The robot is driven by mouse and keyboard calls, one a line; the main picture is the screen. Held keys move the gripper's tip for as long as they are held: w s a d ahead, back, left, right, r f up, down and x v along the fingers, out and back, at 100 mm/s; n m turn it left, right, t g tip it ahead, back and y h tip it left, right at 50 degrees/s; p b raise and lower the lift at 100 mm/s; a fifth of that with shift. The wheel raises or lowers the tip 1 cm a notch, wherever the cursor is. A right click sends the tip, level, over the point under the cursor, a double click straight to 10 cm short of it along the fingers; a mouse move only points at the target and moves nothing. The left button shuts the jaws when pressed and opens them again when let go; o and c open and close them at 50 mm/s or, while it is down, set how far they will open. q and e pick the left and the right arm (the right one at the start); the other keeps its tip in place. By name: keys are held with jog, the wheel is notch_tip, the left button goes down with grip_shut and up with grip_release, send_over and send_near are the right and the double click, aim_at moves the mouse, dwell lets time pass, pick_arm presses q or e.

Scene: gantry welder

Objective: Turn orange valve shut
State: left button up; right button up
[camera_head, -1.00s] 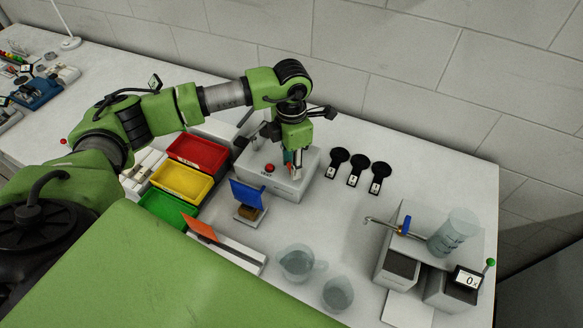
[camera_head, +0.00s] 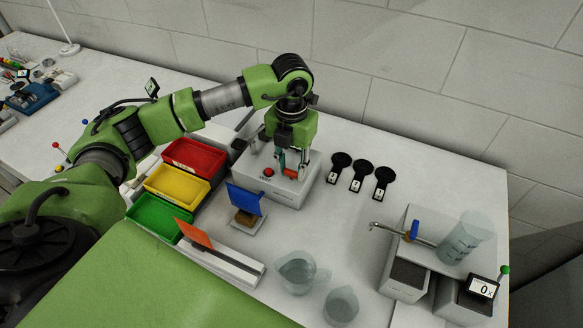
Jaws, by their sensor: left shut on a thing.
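My left gripper (camera_head: 290,166) points straight down over the white box with a red button (camera_head: 262,188). It is shut on the orange valve (camera_head: 291,172), of which only a small orange part shows between the fingers. A small teal part shows beside it. The fingers and the gripper body hide the rest of the valve, so its exact angle cannot be told. My right gripper is not in view.
Red (camera_head: 195,156), yellow (camera_head: 177,186) and green (camera_head: 158,215) bins stand left of the box. A blue flap (camera_head: 244,199) and an orange flap (camera_head: 193,232) are in front. Clear jugs (camera_head: 299,272) and a tap with blue handle (camera_head: 414,230) stand to the right.

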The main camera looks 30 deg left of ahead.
aim_at(291, 171)
pick_arm(q)
jog(key=shift+w+r, duration=0.1)
jog(key=shift+r, duration=0.05)
jog(key=shift+c, duration=0.2)
jog(key=o, duration=0.9)
jog(key=shift+o, duration=1.1)
notch_tip(291, 171, up, 12)
